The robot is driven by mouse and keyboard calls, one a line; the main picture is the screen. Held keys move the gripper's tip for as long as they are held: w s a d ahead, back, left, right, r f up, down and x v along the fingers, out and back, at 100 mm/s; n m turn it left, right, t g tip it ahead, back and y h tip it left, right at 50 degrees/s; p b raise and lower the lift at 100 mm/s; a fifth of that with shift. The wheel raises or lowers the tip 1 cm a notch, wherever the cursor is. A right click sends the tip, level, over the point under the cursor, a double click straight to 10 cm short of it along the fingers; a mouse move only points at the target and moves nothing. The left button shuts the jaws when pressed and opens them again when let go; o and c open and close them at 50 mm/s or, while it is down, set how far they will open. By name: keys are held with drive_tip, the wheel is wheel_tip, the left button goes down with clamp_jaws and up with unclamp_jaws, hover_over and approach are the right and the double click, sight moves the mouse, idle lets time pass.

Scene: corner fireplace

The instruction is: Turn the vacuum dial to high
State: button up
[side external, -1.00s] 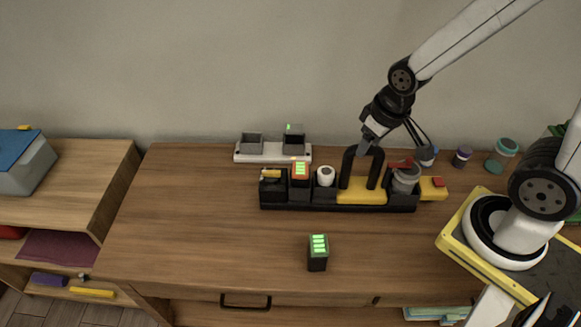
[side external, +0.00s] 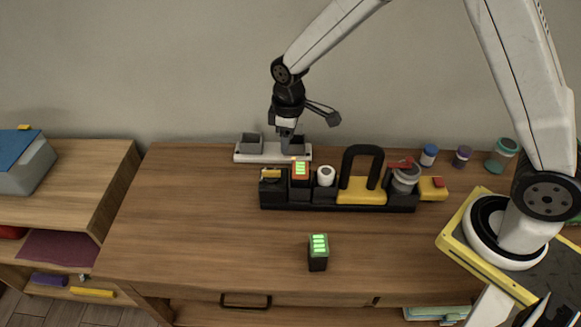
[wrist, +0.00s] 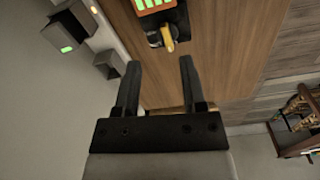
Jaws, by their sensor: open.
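The vacuum (side external: 362,197) is a long black and yellow unit with a black loop handle, standing on the wooden table. At its left end is a black block with a yellow pointer-like knob (side external: 270,174), which looks like the dial. The knob also shows in the wrist view (wrist: 168,38), ahead of the fingertips and apart from them. I cannot read its setting. My gripper (wrist: 159,68) is open and empty. In the side view it is above and behind the vacuum's left end, in front of the charger's right slot.
An orange battery (side external: 300,172) with green bars and a white cylinder (side external: 326,176) sit beside the knob on the unit. A white charger (side external: 246,157) with grey slots stands behind. A loose battery (side external: 318,253) stands in front. Jars (side external: 502,155) are at right. The table's left is clear.

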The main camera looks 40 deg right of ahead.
sight(271, 171)
drive_tip(key=shift+n+g, duration=0.3)
drive_tip(key=shift+n, duration=0.6)
drive_tip(key=w+a+f, duration=0.2)
drive_tip(key=w, duration=0.1)
drive_tip(key=shift+a+f, duration=0.35)
drive_tip(key=shift+f, duration=0.15)
drive_tip(key=shift+f, duration=3.7)
clamp_jaws()
